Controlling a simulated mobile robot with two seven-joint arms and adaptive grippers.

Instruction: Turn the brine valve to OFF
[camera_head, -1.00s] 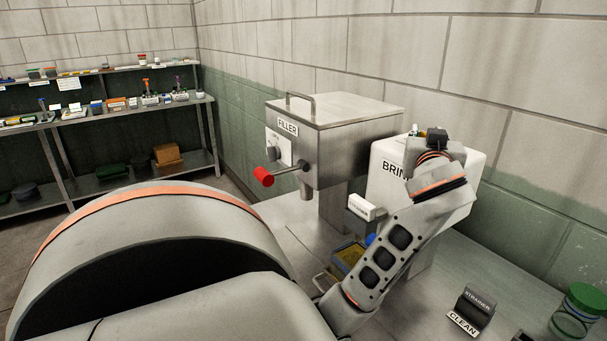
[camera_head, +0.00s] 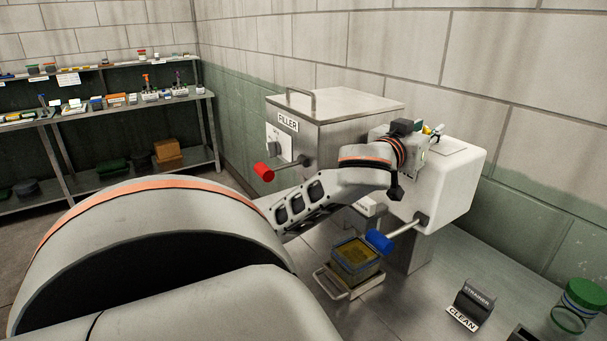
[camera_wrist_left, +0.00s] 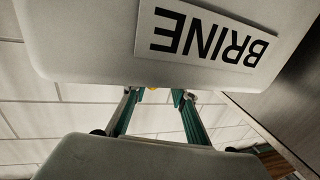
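The brine tank (camera_head: 455,185) is a white box on a stand at the right of the head view. Its valve lever (camera_head: 402,231) is a metal rod with a blue knob (camera_head: 380,241), sticking out from the tank's lower front toward the left. My left arm reaches across in front of the tank. My left gripper (camera_head: 432,131) is near the tank's top edge, well above the lever. In the left wrist view, its two green-sided fingers (camera_wrist_left: 157,95) stand apart with a gap between them, and the BRINE label (camera_wrist_left: 208,36) appears upside down. The lever is not visible there. My right gripper is not in view.
A steel filler (camera_head: 335,115) with a red-knobbed lever (camera_head: 264,172) stands left of the tank. A container with yellowish contents (camera_head: 355,254) sits below the blue knob. A strainer sign (camera_head: 474,303) and green-lidded jar (camera_head: 575,310) are at the lower right.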

